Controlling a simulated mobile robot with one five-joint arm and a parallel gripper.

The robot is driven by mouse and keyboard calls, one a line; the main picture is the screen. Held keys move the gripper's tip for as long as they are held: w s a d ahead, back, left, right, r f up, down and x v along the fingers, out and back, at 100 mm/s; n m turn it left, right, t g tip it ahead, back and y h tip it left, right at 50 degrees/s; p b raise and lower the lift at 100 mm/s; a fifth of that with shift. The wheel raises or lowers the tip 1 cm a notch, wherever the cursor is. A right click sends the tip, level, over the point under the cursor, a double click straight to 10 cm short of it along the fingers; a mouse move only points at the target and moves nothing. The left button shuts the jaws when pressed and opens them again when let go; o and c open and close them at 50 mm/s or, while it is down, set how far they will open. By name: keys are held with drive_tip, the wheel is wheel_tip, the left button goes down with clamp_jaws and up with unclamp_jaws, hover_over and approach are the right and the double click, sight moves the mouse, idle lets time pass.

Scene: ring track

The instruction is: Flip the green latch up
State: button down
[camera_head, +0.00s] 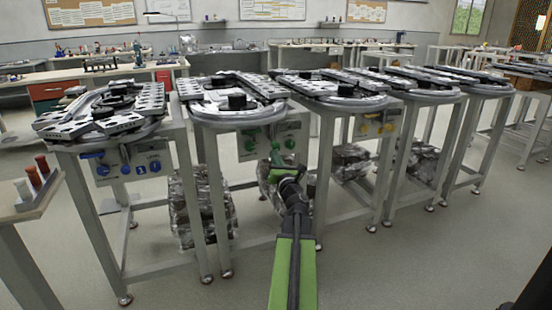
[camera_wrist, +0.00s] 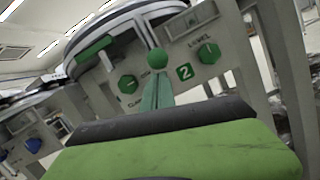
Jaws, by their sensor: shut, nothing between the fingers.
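The green latch's round knob (camera_wrist: 157,58) shows in the wrist view on a grey panel, between two green hexagonal knobs; the rest of the latch is hidden. My gripper (camera_wrist: 156,82) has its narrow green fingers shut, with nothing between them. Their tips appear just below the round knob in the picture; I cannot tell whether they touch it. In the head view my gripper (camera_head: 275,156) is in front of the second table's panel (camera_head: 264,141), over its middle part. The latch cannot be made out clearly there.
The panel carries a left green knob (camera_wrist: 127,84), a right green knob (camera_wrist: 209,53) and a green number 2 plate (camera_wrist: 185,72). In the head view a blue-knobbed panel (camera_head: 127,164) is at left and a yellow-knobbed panel (camera_head: 376,125) at right. Open floor lies in front.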

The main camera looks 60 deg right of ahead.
drive_tip(key=p, duration=0.8)
approach(271, 131)
drive_tip(key=x, duration=0.4)
drive_tip(key=shift+w+d+r, duration=0.1)
drive_tip(key=shift+w+r, duration=0.05)
drive_tip(key=shift+r, duration=0.2)
drive_tip(key=shift+f+b, duration=0.15)
drive_tip(key=shift+b, duration=0.25)
